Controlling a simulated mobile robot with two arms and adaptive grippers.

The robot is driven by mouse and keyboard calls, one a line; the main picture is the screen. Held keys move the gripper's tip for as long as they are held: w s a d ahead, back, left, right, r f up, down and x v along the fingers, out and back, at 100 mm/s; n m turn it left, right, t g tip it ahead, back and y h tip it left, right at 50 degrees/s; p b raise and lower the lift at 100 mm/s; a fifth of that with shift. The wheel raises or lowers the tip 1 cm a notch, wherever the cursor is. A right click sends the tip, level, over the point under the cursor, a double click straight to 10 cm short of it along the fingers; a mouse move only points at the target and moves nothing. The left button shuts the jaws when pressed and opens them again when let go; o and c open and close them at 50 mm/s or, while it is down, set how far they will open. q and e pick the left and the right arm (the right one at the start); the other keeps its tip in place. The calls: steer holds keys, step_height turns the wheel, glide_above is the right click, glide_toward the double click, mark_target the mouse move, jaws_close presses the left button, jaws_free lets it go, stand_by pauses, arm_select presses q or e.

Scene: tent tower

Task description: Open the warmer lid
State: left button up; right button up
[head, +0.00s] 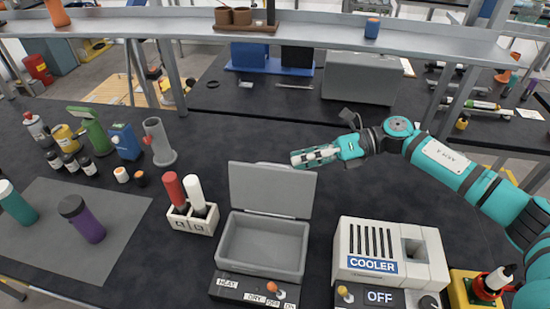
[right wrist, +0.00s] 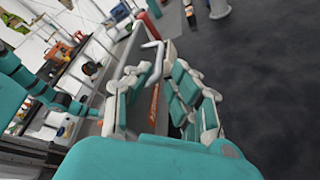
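The warmer is the grey box (head: 262,245) at the front centre of the dark bench, with a HEAT label and a switch panel below it. Its lid (head: 271,191) stands raised at the back of the box, and the empty-looking inside shows. My right gripper (head: 298,158) is just behind and above the lid's upper right corner. In the right wrist view its two padded fingers (right wrist: 157,75) are apart, with a pale bent handle and a grey edge showing between and beyond them. I cannot tell whether a finger touches the lid. My left gripper is not in view.
A white cooler (head: 388,252) stands right of the warmer. A white holder (head: 193,217) with red and white bottles stands to its left. More bottles and a grey mat (head: 125,212) lie further left. The bench behind the lid is mostly clear, below a raised shelf (head: 270,35).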

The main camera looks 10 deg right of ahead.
mark_target(275, 165)
steer(key=p+x, duration=0.1)
steer(key=x, duration=0.4)
steer(key=shift+a+p, duration=0.35)
steer(key=shift+w+a+f, duration=0.1)
steer(key=shift+a+f, duration=0.1)
steer(key=shift+a, duration=0.2)
jaws_close()
